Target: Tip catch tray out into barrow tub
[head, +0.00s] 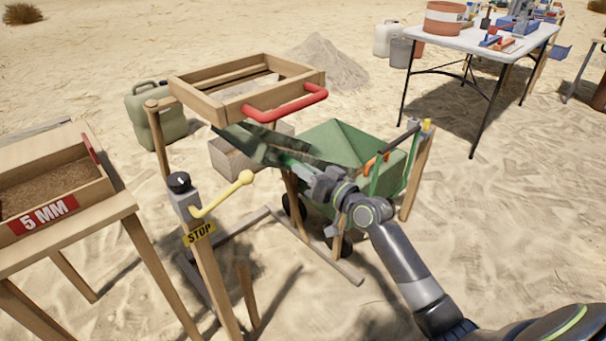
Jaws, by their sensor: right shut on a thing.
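The catch tray (258,146) looks like a dark green, shallow piece below the wooden sieve frame. It slants, with its left end higher than its right end. My right gripper (309,176) is shut on its right end. The green barrow tub (335,146) is right behind the tray and gripper. The tray overlaps the tub's left side in the picture, and I cannot tell whether they touch. The tray's inside and contents are hard to make out. My left gripper is not in view.
A wooden sieve (212,108) with a red handle (287,104) stands above the tray. A 5 MM sieve table (45,217) is at left. Sand is open at right.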

